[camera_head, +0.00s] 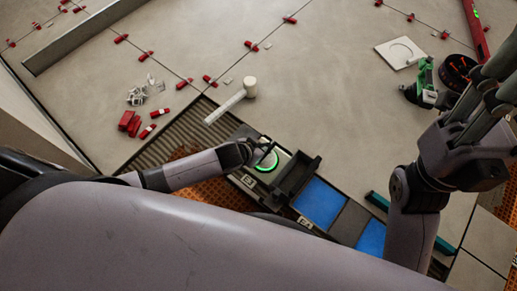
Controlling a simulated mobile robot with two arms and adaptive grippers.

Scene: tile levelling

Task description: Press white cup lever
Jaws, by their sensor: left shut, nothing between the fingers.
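A pale round pad with a glowing green ring (266,167) sits on the dark station at the lower middle. I cannot make out a separate white cup lever; it may be this pad or hidden by my gripper. My left gripper (266,151) is shut and empty, right at the pad's upper edge; I cannot tell whether it touches.
A white mallet (232,101) lies above the station. A dark bin (296,176) and blue pads (319,203) are to its right. Red wedges (129,121) and white clips (137,96) lie left. A green tool (425,85) and white tile (400,52) are upper right. The middle floor is clear.

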